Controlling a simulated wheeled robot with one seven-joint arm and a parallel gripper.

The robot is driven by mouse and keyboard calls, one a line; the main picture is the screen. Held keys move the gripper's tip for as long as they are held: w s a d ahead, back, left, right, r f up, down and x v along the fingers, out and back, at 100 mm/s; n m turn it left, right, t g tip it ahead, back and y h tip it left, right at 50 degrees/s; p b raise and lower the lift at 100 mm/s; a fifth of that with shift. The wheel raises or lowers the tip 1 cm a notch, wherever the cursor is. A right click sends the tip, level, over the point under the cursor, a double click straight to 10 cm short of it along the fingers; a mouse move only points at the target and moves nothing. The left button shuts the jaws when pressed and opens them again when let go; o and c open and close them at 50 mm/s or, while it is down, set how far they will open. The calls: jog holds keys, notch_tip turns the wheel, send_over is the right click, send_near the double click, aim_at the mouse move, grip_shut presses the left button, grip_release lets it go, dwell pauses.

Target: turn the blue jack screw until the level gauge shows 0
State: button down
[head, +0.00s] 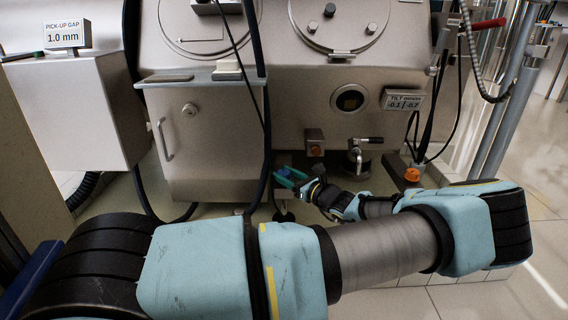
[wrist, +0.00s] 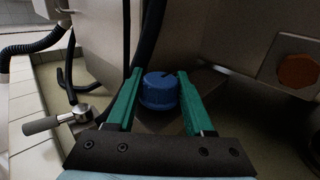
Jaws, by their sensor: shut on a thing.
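The blue jack screw (wrist: 160,91) is a round ribbed knob between the two green fingers of my gripper (wrist: 158,88) in the wrist view. The gripper is shut on it, one finger on each side, and a dark mark shows on its top. In the head view my gripper (head: 289,176) is low at the machine's front, and its fingers largely hide the screw. The tilt display (head: 403,100) on the machine's right reads about -0.1 and -0.7; its small print is hard to read.
Orange knobs stand right of the gripper, one on the housing (head: 315,150) and one farther right (head: 412,174). A valve with a lever (head: 359,156) is close by. A dark hose (head: 262,150) hangs just left of the gripper. A sign (head: 67,34) reads pick-up gap 1.0 mm.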

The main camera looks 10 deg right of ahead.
jog(key=h+p, duration=0.1)
jog(key=m+t+h+p, duration=0.1)
jog(key=p, duration=0.1)
jog(key=shift+d+r+m, duration=0.1)
jog(key=shift+r+m, duration=0.15)
jog(key=shift+m, duration=0.05)
jog(key=shift+f+m+h+p, duration=0.15)
jog(key=shift+m+h+p, duration=0.15)
jog(key=shift+p, duration=0.5)
jog(key=shift+f+t, duration=0.2)
jog(key=shift+t, duration=0.1)
jog(key=shift+c, duration=1.5)
grip_release()
jog(key=p+v, duration=0.3)
jog(key=v, duration=0.7)
jog(key=shift+s, duration=0.45)
jog(key=shift+r, duration=0.15)
